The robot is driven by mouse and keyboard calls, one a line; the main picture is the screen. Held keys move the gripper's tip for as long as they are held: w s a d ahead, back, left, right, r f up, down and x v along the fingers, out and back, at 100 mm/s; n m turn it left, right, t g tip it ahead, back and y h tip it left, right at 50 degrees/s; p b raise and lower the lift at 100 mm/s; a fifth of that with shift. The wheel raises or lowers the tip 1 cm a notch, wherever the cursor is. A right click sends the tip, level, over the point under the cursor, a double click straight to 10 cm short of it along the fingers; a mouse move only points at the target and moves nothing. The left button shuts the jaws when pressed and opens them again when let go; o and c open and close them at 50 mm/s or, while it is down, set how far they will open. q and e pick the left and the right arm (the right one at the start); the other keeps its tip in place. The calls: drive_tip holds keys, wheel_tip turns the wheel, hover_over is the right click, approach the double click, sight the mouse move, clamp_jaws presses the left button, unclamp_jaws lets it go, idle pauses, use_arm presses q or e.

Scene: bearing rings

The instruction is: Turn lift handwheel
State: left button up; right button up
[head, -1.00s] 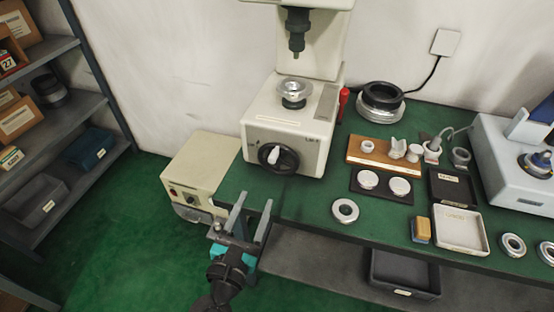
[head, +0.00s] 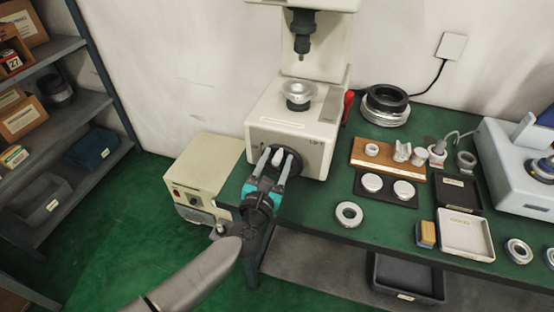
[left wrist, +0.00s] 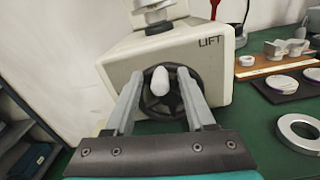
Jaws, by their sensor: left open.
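The lift handwheel (left wrist: 176,105) is a black spoked wheel on the front of the cream machine (head: 297,115) marked LIFT. Its pale knob (left wrist: 160,82) sticks out toward the camera in the left wrist view. My left gripper (head: 277,156) is open in front of the handwheel. In the left wrist view its two fingers (left wrist: 163,100) stand on either side of the knob, with a gap on both sides. In the head view the gripper hides most of the wheel and the knob. My right gripper is out of view.
A beige control box (head: 201,175) stands left of the bench. A red-handled tool (head: 348,104) is right of the machine. A metal ring (head: 348,214), a wooden block with parts (head: 376,160) and a pale tray (head: 466,235) lie on the green bench to the right.

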use_arm(q)
drive_tip(key=shift+w, duration=0.2)
clamp_jaws()
idle(0.4)
